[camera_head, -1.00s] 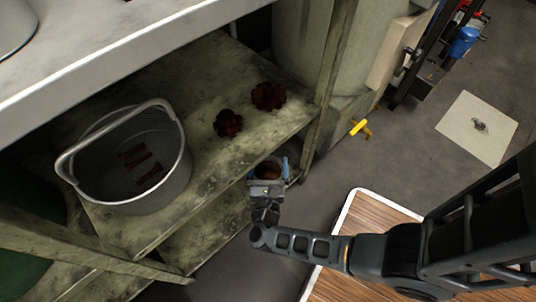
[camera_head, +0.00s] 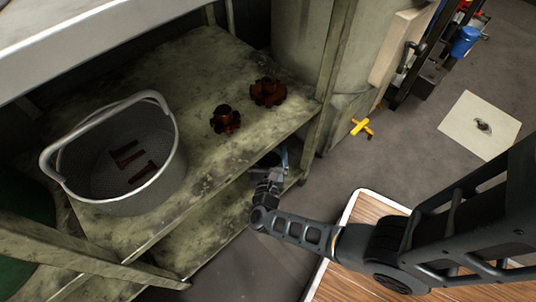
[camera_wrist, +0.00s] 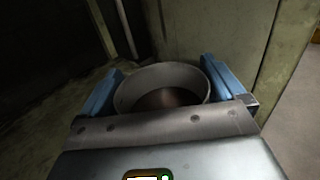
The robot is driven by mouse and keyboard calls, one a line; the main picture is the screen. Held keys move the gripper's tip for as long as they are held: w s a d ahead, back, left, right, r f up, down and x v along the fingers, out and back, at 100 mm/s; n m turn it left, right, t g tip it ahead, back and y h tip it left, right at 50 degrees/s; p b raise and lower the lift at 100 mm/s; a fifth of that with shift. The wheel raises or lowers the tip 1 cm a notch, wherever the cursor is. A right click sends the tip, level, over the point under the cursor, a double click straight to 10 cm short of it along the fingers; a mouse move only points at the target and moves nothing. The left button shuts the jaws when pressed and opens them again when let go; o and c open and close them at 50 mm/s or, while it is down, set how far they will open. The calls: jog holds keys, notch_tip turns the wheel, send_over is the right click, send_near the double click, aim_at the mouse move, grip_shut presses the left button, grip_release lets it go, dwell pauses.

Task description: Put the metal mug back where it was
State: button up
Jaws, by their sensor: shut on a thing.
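My gripper (camera_head: 277,162) is shut on the metal mug. In the wrist view the mug (camera_wrist: 160,96) sits between the blue fingers (camera_wrist: 158,88), its round grey rim upright and its inside brownish and dark. In the head view my gripper is at the front right corner of the shelf unit, just below the edge of the upper shelf (camera_head: 215,165). The mug is mostly hidden there by the shelf edge and my gripper. I cannot tell whether the mug touches the lower shelf (camera_head: 205,232).
A grey basket (camera_head: 165,180) with rusty bolts inside stands on the upper shelf. Two rusty gear-like parts (camera_head: 226,120) lie to its right. A shelf post (camera_head: 325,95) rises close to my gripper. A wooden-topped surface (camera_head: 322,285) is below my arm.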

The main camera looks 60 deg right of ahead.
jog(key=o, duration=1.2)
jog(key=shift+f, duration=0.1)
